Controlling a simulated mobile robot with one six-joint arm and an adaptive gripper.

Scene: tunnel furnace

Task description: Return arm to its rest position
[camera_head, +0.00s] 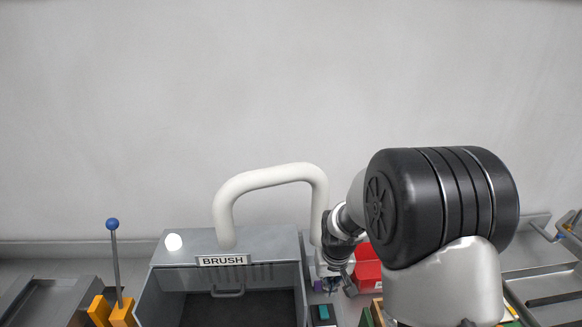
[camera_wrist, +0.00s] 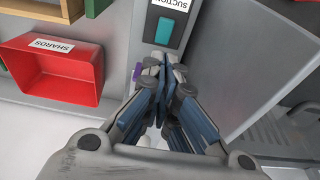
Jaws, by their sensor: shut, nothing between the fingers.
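My gripper (camera_wrist: 162,72) is shut with nothing between its fingers in the wrist view. Its fingertips point toward a grey panel (camera_wrist: 160,48) with a teal button (camera_wrist: 164,31) and a SUCTION label (camera_wrist: 168,4). In the head view my gripper (camera_head: 333,284) hangs low, just right of the grey BRUSH box (camera_head: 225,261), and is partly hidden by my arm. The arm is bent, with its large black joint at the right of the picture.
A red SHARDS bin (camera_wrist: 50,75) lies left of my gripper in the wrist view; it also shows in the head view (camera_head: 367,270). A white curved pipe (camera_head: 270,178) rises from the BRUSH box. A blue-knobbed lever (camera_head: 115,260) stands at the left.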

